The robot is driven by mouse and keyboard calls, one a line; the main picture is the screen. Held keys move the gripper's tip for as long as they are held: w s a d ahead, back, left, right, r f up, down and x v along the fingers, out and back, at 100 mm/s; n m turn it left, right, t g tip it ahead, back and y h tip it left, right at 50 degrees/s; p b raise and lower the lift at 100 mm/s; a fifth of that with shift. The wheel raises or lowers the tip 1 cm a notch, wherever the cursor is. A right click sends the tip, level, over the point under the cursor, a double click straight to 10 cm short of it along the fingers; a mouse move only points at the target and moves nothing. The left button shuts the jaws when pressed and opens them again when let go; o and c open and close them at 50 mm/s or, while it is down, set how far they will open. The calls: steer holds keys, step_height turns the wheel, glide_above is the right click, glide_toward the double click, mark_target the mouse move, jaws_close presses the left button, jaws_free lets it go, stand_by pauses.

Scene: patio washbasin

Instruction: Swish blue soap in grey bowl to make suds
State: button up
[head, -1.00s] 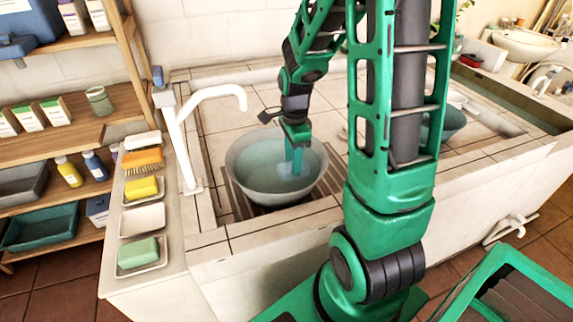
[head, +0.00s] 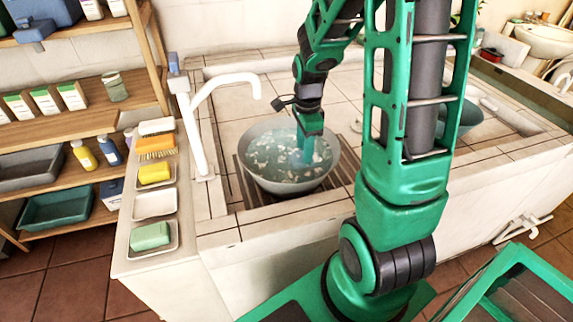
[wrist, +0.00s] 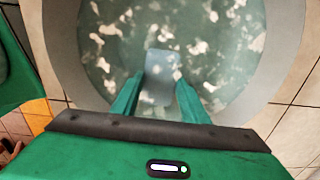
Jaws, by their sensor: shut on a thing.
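The grey bowl (head: 262,180) stands on a dark grate in the tiled counter, below the white tap. It holds blue-green water with many whitish suds patches on its surface. My gripper (head: 304,150) reaches down into the bowl, right of its middle. In the wrist view my gripper (wrist: 160,88) is shut on the pale blue soap (wrist: 161,66), which sits between the fingertips in the water. The bowl's rim (wrist: 62,55) surrounds it in that view. In the head view the soap cannot be told apart from the fingers and water.
The white tap (head: 196,130) stands at the bowl's left. Dishes with a yellow sponge (head: 155,172), a brush (head: 156,146) and a green soap (head: 150,236) line the left ledge. A second bowl (head: 470,115) is partly behind my arm. Shelves (head: 60,130) stand far left.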

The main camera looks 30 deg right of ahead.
steer(key=shift+s+a, duration=0.3)
steer(key=shift+s, duration=0.6)
steer(key=shift+s+a, duration=0.25)
steer(key=shift+s, duration=0.65)
steer(key=shift+c, duration=0.4)
steer(key=shift+w+d, duration=0.3)
steer(key=shift+w, duration=0.65)
steer(key=shift+w+d, duration=0.35)
steer(key=shift+w, duration=0.65)
steer(key=shift+w+d, duration=0.3)
steer(key=shift+w, duration=0.65)
steer(key=shift+s+a, duration=0.3)
steer(key=shift+s, duration=0.65)
steer(key=shift+s+a, duration=0.3)
steer(key=shift+s, duration=0.6)
steer(key=shift+s+a, duration=0.3)
steer(key=shift+s, duration=0.65)
stand_by(0.5)
